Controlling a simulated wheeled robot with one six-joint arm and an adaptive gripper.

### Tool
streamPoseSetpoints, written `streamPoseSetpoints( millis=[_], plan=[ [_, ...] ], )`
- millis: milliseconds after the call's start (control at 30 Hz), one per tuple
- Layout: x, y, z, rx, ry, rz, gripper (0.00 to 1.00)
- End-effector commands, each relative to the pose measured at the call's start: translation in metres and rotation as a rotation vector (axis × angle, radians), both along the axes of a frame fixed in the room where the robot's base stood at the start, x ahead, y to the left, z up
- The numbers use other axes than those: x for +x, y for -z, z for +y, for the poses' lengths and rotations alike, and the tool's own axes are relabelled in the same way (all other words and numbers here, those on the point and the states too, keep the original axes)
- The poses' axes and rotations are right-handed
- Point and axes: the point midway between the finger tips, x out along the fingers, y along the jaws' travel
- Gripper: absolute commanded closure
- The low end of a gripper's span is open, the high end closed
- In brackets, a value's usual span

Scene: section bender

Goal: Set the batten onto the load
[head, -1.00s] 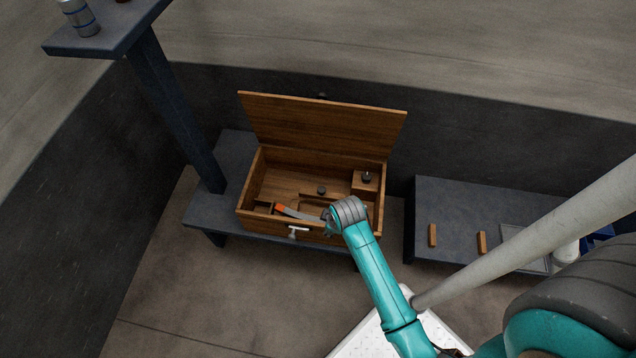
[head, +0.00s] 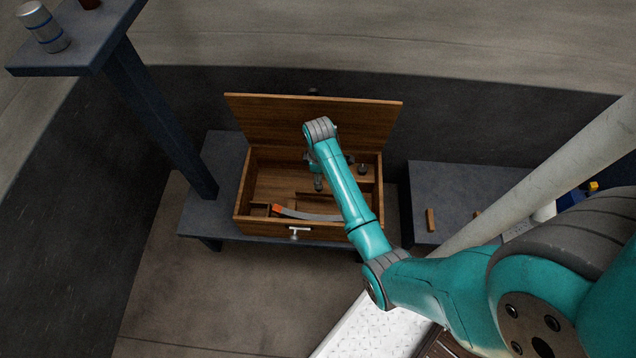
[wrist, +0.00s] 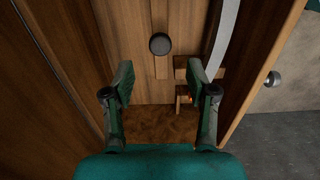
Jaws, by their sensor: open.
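My gripper (wrist: 161,82) is open and empty, pointing down into the open wooden box (head: 340,232). In the head view my gripper (head: 318,182) is over the box's interior, partly hidden by my arm. A round black knob (wrist: 159,43) on a narrow wooden strip (wrist: 161,68) lies ahead, between the lines of my fingers and not touched. A curved grey strip (head: 318,215) with an orange end (head: 277,209) lies along the box's front; the strip also shows in the wrist view (wrist: 222,40). I cannot tell which piece is the batten or the load.
The raised lid (head: 270,115) stands behind the box. A T-handle (head: 296,231) sticks out of its front. The bench (head: 455,180) at right holds a short wooden piece (head: 431,219); another is mostly hidden by a pale pole. A shelf with a can (head: 42,27) stands upper left.

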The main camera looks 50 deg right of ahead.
Motion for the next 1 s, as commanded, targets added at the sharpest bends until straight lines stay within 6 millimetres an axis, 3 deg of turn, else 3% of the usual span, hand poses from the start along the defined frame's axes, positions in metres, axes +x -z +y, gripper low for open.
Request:
streamPoseSetpoints(
  millis=[100,300,767,1000],
  plan=[
    [0.000,0.022,0.000,0.001,0.000,0.002,0.43],
    [0.000,0.048,0.000,0.001,0.000,0.001,0.43],
    [0.000,0.060,0.000,0.000,0.001,-0.001,0.43],
    [0.000,0.060,0.000,0.000,0.001,-0.001,1.00]
  ],
)
